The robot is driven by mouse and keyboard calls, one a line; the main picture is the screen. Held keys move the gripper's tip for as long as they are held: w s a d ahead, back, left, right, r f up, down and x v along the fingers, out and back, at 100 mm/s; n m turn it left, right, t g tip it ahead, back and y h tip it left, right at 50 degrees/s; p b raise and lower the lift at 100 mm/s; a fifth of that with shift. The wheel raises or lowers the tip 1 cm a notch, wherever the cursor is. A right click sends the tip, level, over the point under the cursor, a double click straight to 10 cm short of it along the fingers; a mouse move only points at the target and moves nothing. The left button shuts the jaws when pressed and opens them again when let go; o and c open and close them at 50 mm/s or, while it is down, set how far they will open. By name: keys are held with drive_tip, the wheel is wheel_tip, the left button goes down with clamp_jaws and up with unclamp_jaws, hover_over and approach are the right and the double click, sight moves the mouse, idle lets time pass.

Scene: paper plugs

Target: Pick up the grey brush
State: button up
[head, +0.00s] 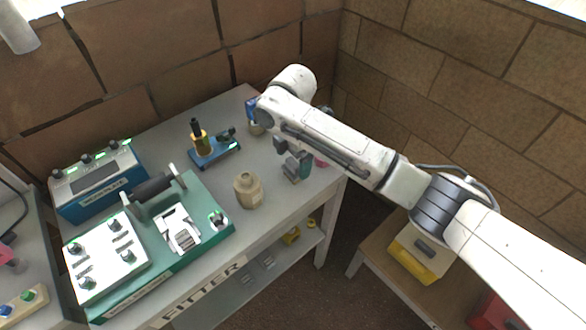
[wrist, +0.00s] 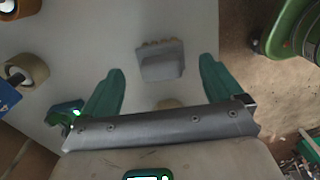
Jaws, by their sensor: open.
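The grey brush (wrist: 160,61) appears to be the small grey block with a tan, bumpy edge in the wrist view. It lies on the grey tabletop between and beyond the fingertips of my gripper (wrist: 162,66). The two green fingers are spread wide, one on each side of it, with gaps and nothing held. In the head view my gripper (head: 297,167) hangs over the right part of the table. I cannot make out the brush there; the gripper and arm likely cover it.
A blue-based device (head: 213,150) and a green-based machine (head: 209,243) are farther left. A tape roll (wrist: 30,69) lies at the wrist view's left. Brick walls stand behind.

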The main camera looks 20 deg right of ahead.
sight(295, 160)
drive_tip(key=shift+d+f+p, duration=0.2)
drive_tip(key=shift+f, duration=0.95)
drive_tip(key=shift+d+f+p, duration=0.2)
drive_tip(key=shift+f, duration=0.9)
drive_tip(key=c, duration=1.1)
drive_tip(key=shift+r, duration=0.15)
drive_tip(key=shift+r, duration=0.5)
drive_tip(key=shift+s+d+r+p, duration=0.1)
drive_tip(key=shift+s+r+p, duration=0.1)
drive_tip(key=shift+s+r, duration=1.95)
drive_tip(key=shift+s+d+r+p, duration=0.1)
drive_tip(key=shift+s+r+p, duration=0.15)
drive_tip(key=shift+s+r, duration=1.9)
drive_tip(key=shift+s+d+r+p, duration=0.1)
drive_tip(key=shift+s+r+p, duration=0.1)
drive_tip(key=shift+s+r, duration=1.95)
drive_tip(key=shift+s+f, duration=0.5)
drive_tip(key=shift+f, duration=0.05)
